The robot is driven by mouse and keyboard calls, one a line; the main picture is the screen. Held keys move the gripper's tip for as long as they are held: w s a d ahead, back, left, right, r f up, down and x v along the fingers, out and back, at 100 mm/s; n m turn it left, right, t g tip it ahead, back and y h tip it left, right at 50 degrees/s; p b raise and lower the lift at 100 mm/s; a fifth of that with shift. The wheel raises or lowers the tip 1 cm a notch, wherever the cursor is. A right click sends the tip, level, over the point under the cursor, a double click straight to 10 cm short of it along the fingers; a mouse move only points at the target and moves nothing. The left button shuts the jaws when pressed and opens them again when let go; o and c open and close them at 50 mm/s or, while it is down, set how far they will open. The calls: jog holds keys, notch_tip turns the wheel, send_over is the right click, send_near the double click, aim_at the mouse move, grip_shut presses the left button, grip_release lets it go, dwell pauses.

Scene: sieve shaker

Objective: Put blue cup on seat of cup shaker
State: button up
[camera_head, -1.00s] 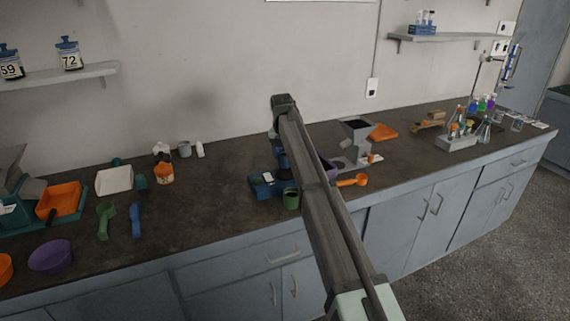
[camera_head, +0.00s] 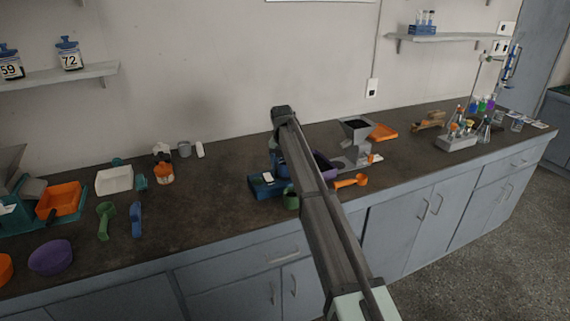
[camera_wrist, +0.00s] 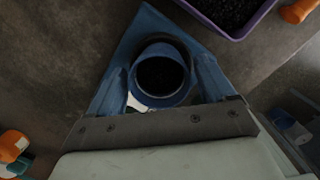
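In the wrist view the blue cup (camera_wrist: 161,77), filled with dark grains, stands between the two blue fingers of my gripper (camera_wrist: 160,82). The fingers flank it closely and appear shut on it. A blue surface (camera_wrist: 140,32) shows beyond and beneath the cup; it looks like part of the cup shaker. Whether the cup touches the seat I cannot tell. In the head view the blue cup shaker (camera_head: 264,186), with a white label, stands mid-counter, partly behind my arm. My gripper and the cup are hidden there by my arm.
A purple tray (camera_wrist: 235,32) of black grains and an orange scoop (camera_head: 350,181) lie close by. A green cup (camera_head: 291,199) stands by the shaker's front. A grey hopper device (camera_head: 357,145) stands to the right.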

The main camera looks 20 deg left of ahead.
aim_at(283, 175)
jog(key=shift+o, duration=0.3)
jog(key=shift+r, duration=0.15)
notch_tip(283, 175, up, 12)
jog(key=s, duration=0.1)
jog(key=shift+s, duration=0.4)
